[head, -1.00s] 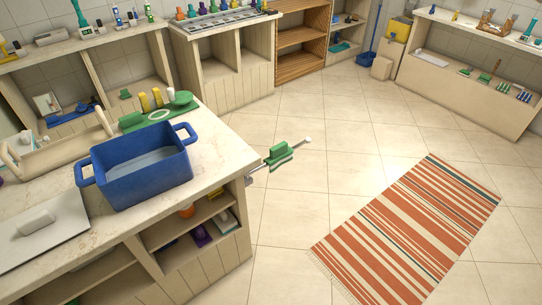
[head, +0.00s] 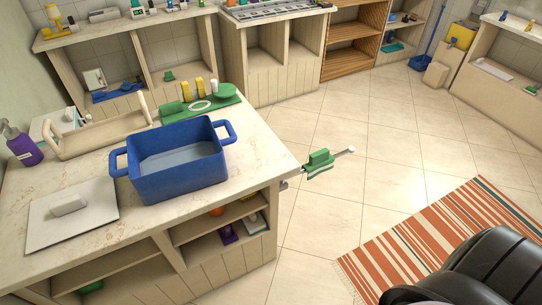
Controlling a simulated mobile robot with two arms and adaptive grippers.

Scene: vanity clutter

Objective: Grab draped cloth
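A green cloth (head: 319,163) with a pale stripe near its lower edge is draped over a short metal bar (head: 343,153). The bar sticks out from the right end of the counter (head: 262,160) and has a white knob at its tip. The cloth hangs above the tiled floor, clear of the counter top. A black rounded part, which looks like my own arm, fills the lower right corner, apart from the cloth. Neither of my grippers shows.
A blue basin (head: 178,166) with water stands on the counter. A grey board (head: 72,212), wooden caddy (head: 98,136), green tray (head: 200,109) and purple bottle (head: 24,147) are around it. A striped rug (head: 440,235) lies on the floor. Tiles right of the cloth are clear.

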